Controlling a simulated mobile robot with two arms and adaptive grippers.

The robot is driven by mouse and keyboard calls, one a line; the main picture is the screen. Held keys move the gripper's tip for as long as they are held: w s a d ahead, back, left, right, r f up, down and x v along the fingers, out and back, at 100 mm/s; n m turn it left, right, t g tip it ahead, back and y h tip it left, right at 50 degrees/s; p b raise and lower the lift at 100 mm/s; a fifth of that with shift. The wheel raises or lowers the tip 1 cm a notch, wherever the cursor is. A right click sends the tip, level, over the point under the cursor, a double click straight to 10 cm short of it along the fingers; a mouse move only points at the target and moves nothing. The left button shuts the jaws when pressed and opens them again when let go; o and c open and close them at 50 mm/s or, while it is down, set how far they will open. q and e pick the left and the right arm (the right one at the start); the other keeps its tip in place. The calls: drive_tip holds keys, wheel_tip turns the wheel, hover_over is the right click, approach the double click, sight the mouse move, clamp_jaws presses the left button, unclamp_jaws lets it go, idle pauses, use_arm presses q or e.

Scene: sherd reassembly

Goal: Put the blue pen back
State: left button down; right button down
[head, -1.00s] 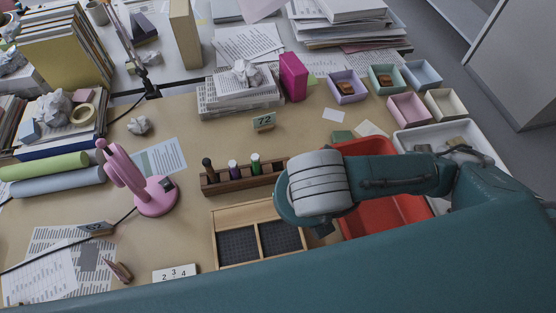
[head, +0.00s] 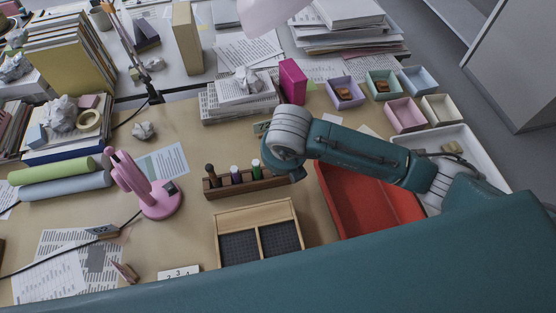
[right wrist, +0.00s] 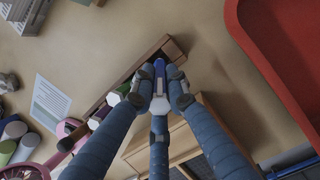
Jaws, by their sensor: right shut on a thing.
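The blue pen (right wrist: 160,72) is between the fingertips of my right gripper (right wrist: 160,88) in the right wrist view, its blue end over the right part of the wooden pen rack (right wrist: 152,55). I cannot tell whether its tip is inside a hole or above it. A dark hole shows at the rack's end. In the head view the rack (head: 269,184) holds a dark pen (head: 211,171), a purple-capped pen (head: 234,174) and a green-capped pen (head: 256,170). My right wrist hides the held pen and most of the gripper there. My left gripper is not in view.
A divided wooden tray (head: 228,217) lies in front of the rack. A red bin (head: 365,210) is to the right, under my right forearm. A pink lamp (head: 160,200) stands left.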

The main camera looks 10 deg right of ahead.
drive_tip(key=shift+w+f+p, duration=0.2)
drive_tip(key=shift+f+p, duration=0.1)
drive_tip(key=shift+f, duration=0.4)
drive_tip(key=shift+w+r+g+p, duration=0.4)
drive_tip(key=shift+w+g+p, duration=0.25)
drive_tip(key=shift+g+p, duration=0.35)
drive_tip(key=shift+w+f+g+p, duration=0.1)
drive_tip(key=shift+w+g+p, duration=0.25)
drive_tip(key=shift+g+p, duration=0.2)
drive_tip(key=shift+s+f+g, duration=0.1)
drive_tip(key=shift+f+g, duration=0.15)
drive_tip(key=shift+f, duration=0.15)
drive_tip(key=shift+f+p, duration=0.3)
drive_tip(key=shift+f, duration=0.2)
drive_tip(key=shift+f, duration=0.1)
drive_tip(key=shift+f+b, duration=0.4)
drive_tip(key=shift+b, duration=0.05)
